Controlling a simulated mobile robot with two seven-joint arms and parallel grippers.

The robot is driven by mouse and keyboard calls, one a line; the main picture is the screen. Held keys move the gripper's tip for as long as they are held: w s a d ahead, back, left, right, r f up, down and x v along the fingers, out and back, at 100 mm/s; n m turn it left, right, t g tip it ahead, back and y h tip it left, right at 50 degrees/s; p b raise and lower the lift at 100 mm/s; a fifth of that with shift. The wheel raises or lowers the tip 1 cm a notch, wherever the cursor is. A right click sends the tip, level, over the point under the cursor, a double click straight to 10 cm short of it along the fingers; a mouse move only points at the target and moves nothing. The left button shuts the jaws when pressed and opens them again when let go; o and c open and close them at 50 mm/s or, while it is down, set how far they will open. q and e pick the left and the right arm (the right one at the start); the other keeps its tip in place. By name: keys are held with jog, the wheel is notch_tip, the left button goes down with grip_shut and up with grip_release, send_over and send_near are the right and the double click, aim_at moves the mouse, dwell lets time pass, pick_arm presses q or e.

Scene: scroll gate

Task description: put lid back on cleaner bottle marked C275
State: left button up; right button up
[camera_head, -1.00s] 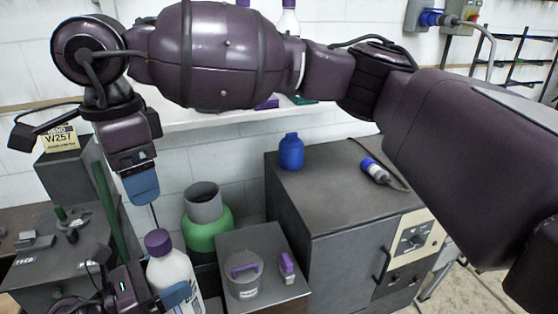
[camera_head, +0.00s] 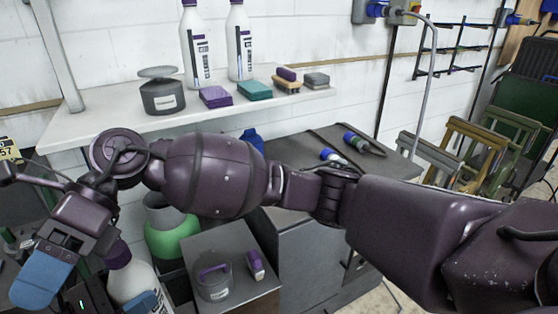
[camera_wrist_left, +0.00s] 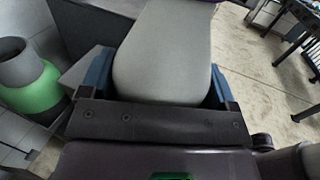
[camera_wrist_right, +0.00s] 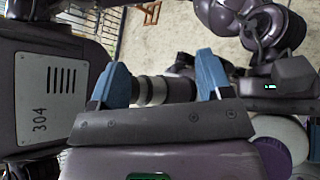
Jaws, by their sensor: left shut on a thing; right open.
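A white bottle (camera_head: 133,281) with a purple top (camera_head: 118,254) stands at the lower left of the head view. My left gripper (camera_head: 142,302) is shut around its body; the left wrist view shows its pale side (camera_wrist_left: 165,55) between the blue fingers. Its label is hidden, so I cannot read C275. My right gripper (camera_head: 42,278) is open and empty, left of the bottle and apart from it; its blue fingers also show in the right wrist view (camera_wrist_right: 162,82). Two white bottles (camera_head: 197,50) (camera_head: 240,45) with purple tops stand on the shelf, their marks too small to read.
The shelf (camera_head: 115,122) also holds a grey pot (camera_head: 162,95), a purple block (camera_head: 215,97), a teal block (camera_head: 254,90) and brushes. My right arm crosses the view.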

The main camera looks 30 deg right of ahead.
jog(key=w+d+f+m+t+y, duration=0.1)
jog(key=w+d+m+t+y, duration=0.35)
jog(key=m+t+y, duration=0.55)
jog(key=w+d+f+m+t+y, duration=0.1)
jog(key=w+d+m+t+y, duration=0.35)
jog(key=m, duration=0.95)
jog(key=w+d+f+m+t+h, duration=0.1)
jog(key=d+f+m+t+h, duration=1.3)
jog(key=m, duration=0.6)
jog(key=s+d+f+m+g+h, duration=0.2)
jog(key=s+d+f, duration=0.3)
jog(key=f, duration=0.3)
jog(key=s+d+f+m+g+h, duration=0.3)
jog(key=s+d+f+m+h, duration=0.1)
jog(key=s+f, duration=0.3)
jog(key=s+d+f+m+g+h, duration=0.3)
jog(key=s+d+f, duration=0.3)
jog(key=f, duration=0.4)
jog(key=shift+s+d+f+h, duration=0.25)
jog(key=shift+s+h, duration=0.3)
jog(key=shift+h, duration=0.2)
